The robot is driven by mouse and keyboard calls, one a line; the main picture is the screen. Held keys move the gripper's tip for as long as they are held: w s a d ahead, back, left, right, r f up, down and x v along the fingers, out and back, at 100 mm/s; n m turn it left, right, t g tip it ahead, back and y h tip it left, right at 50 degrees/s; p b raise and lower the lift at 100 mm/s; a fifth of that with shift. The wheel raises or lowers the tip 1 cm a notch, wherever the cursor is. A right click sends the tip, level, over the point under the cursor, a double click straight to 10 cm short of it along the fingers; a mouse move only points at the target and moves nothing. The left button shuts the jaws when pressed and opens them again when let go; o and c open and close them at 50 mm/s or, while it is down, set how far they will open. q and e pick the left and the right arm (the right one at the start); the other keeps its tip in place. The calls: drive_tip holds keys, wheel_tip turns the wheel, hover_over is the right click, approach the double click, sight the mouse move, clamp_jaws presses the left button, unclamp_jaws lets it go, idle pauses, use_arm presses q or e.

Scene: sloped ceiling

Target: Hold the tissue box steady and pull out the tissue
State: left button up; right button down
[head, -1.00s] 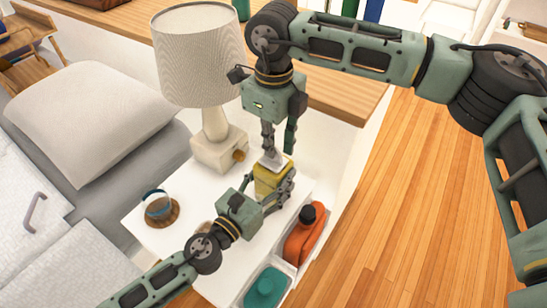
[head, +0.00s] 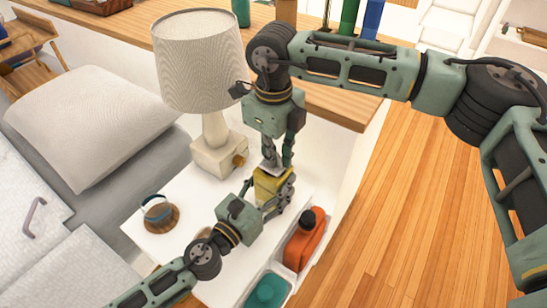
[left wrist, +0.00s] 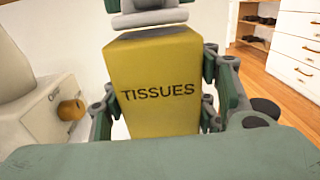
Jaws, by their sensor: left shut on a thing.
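The yellow tissue box (head: 266,184) stands on the white bedside table (head: 182,262). It fills the middle of the left wrist view (left wrist: 158,112), with its "TISSUES" side facing me. My left gripper (head: 275,191) is shut on the box, with a finger at each side. My right gripper (head: 276,160) points down just above the box top. A pale grey-white piece, apparently the tissue (left wrist: 150,19), shows at the box top by the right fingertips. Whether those fingers are closed on it is unclear.
A lamp (head: 200,62) stands behind the box. A cup (head: 157,208) on a wooden coaster is at the left. An orange bottle (head: 304,240) and a teal container (head: 265,289) lie in a white tray at the front right.

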wheel_tip(320, 180, up, 10)
drive_tip(key=shift+f, duration=0.2)
use_arm(q)
drive_tip(key=o, duration=1.3)
drive_tip(key=v, duration=1.2)
